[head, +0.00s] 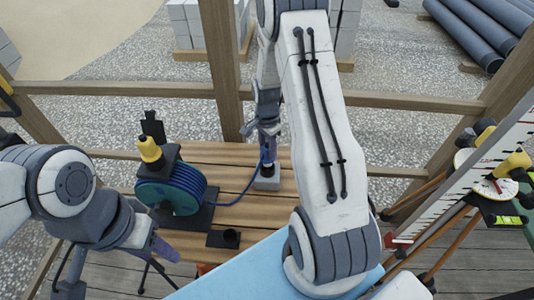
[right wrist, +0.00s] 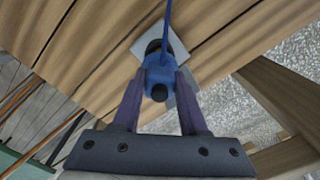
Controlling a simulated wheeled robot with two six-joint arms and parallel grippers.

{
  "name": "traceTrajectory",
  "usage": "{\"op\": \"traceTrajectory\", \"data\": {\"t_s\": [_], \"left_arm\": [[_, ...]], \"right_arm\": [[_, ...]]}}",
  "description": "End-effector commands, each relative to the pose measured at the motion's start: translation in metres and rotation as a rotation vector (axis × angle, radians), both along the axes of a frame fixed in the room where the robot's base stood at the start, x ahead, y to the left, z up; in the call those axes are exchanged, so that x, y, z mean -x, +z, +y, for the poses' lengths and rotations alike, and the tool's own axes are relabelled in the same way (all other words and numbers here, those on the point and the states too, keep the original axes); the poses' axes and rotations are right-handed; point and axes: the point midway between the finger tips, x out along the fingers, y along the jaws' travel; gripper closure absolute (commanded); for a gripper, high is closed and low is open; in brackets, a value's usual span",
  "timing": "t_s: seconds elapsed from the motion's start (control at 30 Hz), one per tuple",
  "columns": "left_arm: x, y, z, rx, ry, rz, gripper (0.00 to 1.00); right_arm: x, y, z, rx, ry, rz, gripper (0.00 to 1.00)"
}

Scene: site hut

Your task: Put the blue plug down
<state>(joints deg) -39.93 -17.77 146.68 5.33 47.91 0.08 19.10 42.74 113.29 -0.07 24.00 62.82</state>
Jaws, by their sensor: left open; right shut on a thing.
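The blue plug (right wrist: 158,74) is between the purple fingers of my right gripper (right wrist: 158,88), which is shut on it. In the head view, my right gripper (head: 268,148) is above a small grey block (head: 268,183) on the wooden table. The block also shows behind the plug in the right wrist view (right wrist: 178,47), with a dark round part. I cannot tell whether the plug touches it. A blue cable runs from the plug to a blue cable reel (head: 170,192). My left gripper (head: 165,250) is open, low at the left, apart from the plug.
The reel has a yellow-and-black top and stands on the slatted table (head: 226,168). A light blue surface (head: 235,272) is in front. Wooden railings (head: 410,103) and leaning tools (head: 480,165) bound the right side.

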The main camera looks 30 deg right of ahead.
Motion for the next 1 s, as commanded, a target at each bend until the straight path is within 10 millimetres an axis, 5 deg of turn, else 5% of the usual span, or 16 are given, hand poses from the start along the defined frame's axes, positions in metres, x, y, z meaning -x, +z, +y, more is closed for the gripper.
{"op": "traceTrajectory", "data": {"t_s": [0.3,0.83,0.87,0.9,1.0], "left_arm": [[0.0,0.017,0.0,0.0,-0.003,0.0,0.5],[0.0,0.01,0.0,0.0,-0.002,0.0,0.5],[0.0,0.012,0.0,0.0,-0.002,0.0,0.5],[0.0,0.012,0.0,0.0,-0.002,0.0,0.5],[0.0,0.012,0.0,0.0,-0.002,0.0,0.5]], "right_arm": [[0.001,-0.035,-0.001,-0.001,-0.003,0.003,1.0],[0.001,-0.048,-0.002,0.0,-0.003,0.0,1.0],[0.001,-0.046,-0.002,0.0,-0.003,0.0,0.46],[0.001,-0.046,-0.002,0.0,-0.003,0.0,0.31],[0.001,-0.046,-0.002,0.0,-0.003,0.0,0.28]]}}
